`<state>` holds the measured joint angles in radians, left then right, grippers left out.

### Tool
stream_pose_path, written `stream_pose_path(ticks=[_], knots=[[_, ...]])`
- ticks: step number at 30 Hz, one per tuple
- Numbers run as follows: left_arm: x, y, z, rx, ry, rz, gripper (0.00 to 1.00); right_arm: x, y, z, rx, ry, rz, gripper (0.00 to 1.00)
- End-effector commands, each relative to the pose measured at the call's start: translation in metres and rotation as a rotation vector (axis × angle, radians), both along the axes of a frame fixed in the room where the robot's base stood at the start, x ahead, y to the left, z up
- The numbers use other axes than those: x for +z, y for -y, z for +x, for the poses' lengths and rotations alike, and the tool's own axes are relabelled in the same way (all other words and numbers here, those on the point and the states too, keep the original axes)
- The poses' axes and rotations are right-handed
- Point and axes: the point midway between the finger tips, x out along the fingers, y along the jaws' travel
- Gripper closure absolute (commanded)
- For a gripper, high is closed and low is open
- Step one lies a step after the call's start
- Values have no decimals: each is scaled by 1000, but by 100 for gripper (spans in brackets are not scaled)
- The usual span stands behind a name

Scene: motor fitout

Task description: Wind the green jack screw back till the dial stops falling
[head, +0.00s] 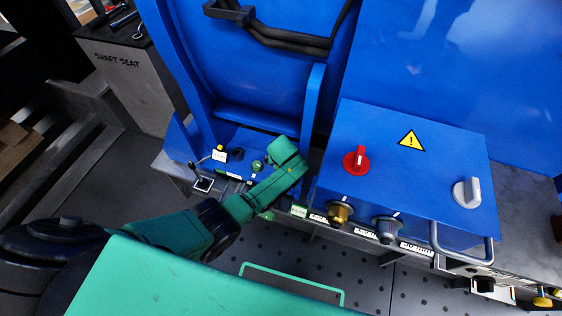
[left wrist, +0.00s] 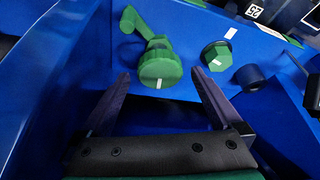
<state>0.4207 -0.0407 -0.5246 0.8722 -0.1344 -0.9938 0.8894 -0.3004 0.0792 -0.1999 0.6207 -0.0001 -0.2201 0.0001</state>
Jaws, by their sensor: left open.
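In the left wrist view, a round green knob (left wrist: 160,66) with a white mark stands on the blue panel, with a green lever-like piece (left wrist: 133,22) behind it. A green hexagonal knob (left wrist: 217,56) with a white mark sits to its right. I cannot tell for certain which is the jack screw. My left gripper (left wrist: 161,76) is open, its fingertips on either side of the round knob, with gaps visible. In the head view my left arm reaches over the panel and hides its own fingers; a small green knob (head: 257,166) shows beside it. No dial is readable. My right gripper is not in view.
A blue box (head: 400,160) to the right carries a red rotary switch (head: 356,161), a white knob (head: 467,192) and a warning sign (head: 411,140). A brass knob (head: 340,212) fronts it. A small black lever (head: 199,168) stands left. Blue uprights (head: 312,110) flank the work area.

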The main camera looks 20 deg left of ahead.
Motion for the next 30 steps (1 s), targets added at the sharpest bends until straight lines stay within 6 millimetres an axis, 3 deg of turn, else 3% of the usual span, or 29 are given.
stream_pose_path(ticks=[7, 18, 30], knots=[[24, 0, 0, 0, 0, -1, 1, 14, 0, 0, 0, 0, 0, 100], [98, 0, 1, 1, 3, -3, 1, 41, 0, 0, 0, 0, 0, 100], [176, 0, 0, -1, 2, -1, 1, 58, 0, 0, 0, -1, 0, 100]])
